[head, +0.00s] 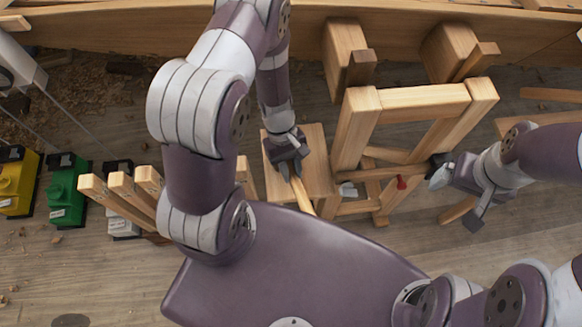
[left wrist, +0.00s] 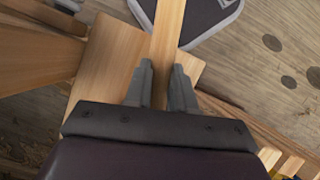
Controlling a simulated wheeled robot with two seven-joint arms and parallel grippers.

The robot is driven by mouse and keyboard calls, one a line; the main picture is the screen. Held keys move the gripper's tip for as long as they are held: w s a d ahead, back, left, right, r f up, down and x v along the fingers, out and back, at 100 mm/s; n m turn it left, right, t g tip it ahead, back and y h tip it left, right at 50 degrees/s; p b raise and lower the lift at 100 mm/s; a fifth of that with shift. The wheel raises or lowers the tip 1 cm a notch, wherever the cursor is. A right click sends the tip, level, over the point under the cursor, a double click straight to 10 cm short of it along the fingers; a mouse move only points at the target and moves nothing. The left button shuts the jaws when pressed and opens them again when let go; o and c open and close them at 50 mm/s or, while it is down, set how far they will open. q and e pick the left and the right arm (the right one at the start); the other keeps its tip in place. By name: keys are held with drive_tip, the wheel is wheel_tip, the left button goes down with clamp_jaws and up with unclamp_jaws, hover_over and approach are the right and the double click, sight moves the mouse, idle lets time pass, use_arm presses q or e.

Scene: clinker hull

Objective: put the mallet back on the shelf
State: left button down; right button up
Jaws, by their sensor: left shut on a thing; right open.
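My left gripper (head: 293,172) is shut on a pale wooden bar, which looks like the mallet's handle (head: 303,197). The bar runs from the fingers towards my base; no mallet head can be made out. In the left wrist view the handle (left wrist: 168,32) extends up from between the two fingers (left wrist: 166,88). The gripper is above a flat wooden board (head: 315,145); whether the handle touches it I cannot tell. My right gripper (head: 456,198) is open and empty, beside the right side of a wooden trestle frame. I cannot tell which piece is the shelf.
The wooden trestle frame (head: 425,97) stands right of the board, with a small red item (head: 402,183) and a whitish item (head: 347,190) low within it. Yellow (head: 18,182) and green (head: 68,188) boxes and wooden posts (head: 118,200) are at left. Hull planking (head: 120,27) crosses the back.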

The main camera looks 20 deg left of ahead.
use_arm(q)
drive_tip(key=shift+f+b, duration=0.4)
drive_tip(key=shift+f, duration=0.1)
idle(0.4)
drive_tip(key=c, duration=0.9)
unclamp_jaws()
drive_tip(key=shift+o, duration=0.2)
drive_tip(key=p+v, duration=0.2)
drive_tip(key=v, duration=1)
drive_tip(key=shift+w+a+r, duration=0.15)
drive_tip(key=shift+r, duration=0.2)
